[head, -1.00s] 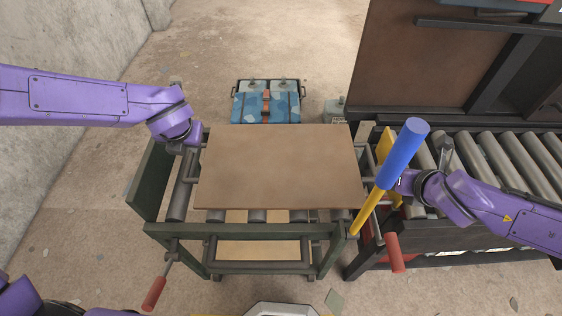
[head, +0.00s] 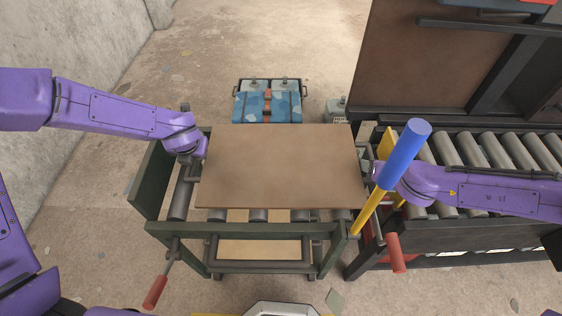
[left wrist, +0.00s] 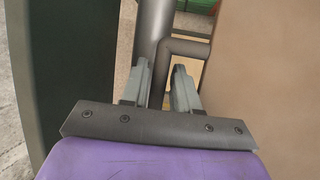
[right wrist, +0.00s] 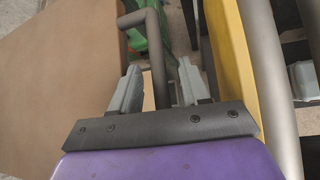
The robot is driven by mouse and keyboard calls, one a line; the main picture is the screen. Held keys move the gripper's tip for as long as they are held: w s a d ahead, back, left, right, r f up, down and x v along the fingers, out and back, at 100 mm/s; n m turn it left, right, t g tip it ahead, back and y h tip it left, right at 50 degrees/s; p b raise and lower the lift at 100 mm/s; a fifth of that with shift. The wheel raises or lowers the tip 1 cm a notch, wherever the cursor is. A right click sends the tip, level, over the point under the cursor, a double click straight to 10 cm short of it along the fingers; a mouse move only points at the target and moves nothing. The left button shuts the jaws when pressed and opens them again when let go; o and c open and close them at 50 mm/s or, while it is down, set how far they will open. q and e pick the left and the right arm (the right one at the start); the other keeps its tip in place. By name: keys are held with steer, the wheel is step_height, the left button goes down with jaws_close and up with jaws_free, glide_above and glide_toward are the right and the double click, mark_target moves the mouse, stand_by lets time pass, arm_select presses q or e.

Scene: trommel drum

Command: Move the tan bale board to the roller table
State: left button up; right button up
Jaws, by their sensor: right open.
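The tan bale board (head: 280,168) lies flat across the green roller cart (head: 270,230). Grey bent handles stick out at its left (left wrist: 187,47) and right (right wrist: 154,45) edges. My left gripper (left wrist: 161,68) is at the left handle, its fingers apart with the handle bar between them. My right gripper (right wrist: 160,68) is at the right handle, open, with the bar between its fingers. In the head view the fingertips are mostly hidden by my wrists. The roller table (head: 448,150) stands to the right of the cart.
A blue cylinder (head: 405,150) on a yellow bar (head: 368,212) rises between cart and roller table, close to my right wrist. Red-handled levers (head: 155,291) (head: 396,254) hang at the front. A blue patterned case (head: 267,105) stands behind the cart. A tall brown panel (head: 430,60) stands behind the roller table.

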arm_select(q)
steer(key=shift+w+f, duration=0.1)
steer(key=shift+f, duration=0.05)
arm_select(e)
steer(key=shift+w+a+f, duration=0.1)
steer(key=shift+f, duration=0.05)
arm_select(q)
jaws_close()
arm_select(e)
steer(key=c, duration=0.6)
jaws_close()
stand_by(0.4)
